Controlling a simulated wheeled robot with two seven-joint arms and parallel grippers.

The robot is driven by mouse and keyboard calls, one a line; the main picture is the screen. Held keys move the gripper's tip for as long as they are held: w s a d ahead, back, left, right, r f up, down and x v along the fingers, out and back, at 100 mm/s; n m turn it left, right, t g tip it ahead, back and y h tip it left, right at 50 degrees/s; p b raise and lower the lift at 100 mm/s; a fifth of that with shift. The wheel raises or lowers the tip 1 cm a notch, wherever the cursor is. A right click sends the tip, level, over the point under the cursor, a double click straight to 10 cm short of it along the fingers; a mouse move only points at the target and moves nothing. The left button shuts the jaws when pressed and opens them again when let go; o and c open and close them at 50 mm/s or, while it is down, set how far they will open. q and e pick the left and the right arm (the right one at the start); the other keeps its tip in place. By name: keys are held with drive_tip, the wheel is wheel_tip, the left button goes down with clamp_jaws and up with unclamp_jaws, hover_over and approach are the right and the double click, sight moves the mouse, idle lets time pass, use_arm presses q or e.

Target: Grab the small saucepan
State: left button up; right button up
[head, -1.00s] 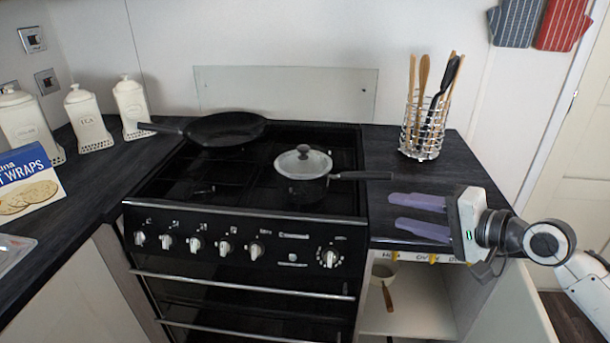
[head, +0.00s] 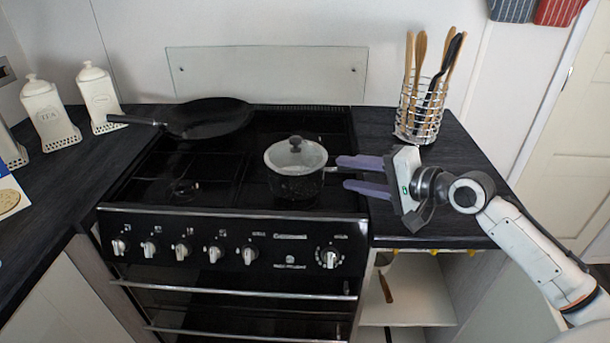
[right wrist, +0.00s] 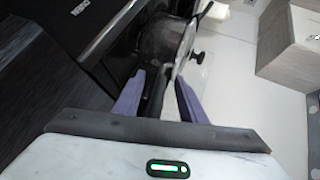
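The small saucepan (head: 296,186) is black with a glass lid (head: 295,156) and a dark lid knob. It stands upright on the front right of the hob, its handle pointing right. My right gripper (head: 342,173) is at the handle side, its two purple fingers spread and pointing left toward the pan. In the right wrist view the dark handle (right wrist: 156,97) lies between the open fingers (right wrist: 159,77), with a gap beside it. The pan body (right wrist: 160,42) is just beyond the fingertips. My left gripper is not in view.
A black frying pan (head: 208,118) sits on the back left of the hob. A wire utensil holder (head: 418,117) stands on the right counter behind my right arm. White canisters (head: 48,114) stand on the left counter. Stove knobs (head: 183,251) line the front.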

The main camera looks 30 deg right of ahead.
sight(340, 171)
drive_tip(key=shift+x, duration=1.55)
drive_tip(key=shift+a, duration=0.15)
clamp_jaws()
drive_tip(key=shift+r, duration=0.15)
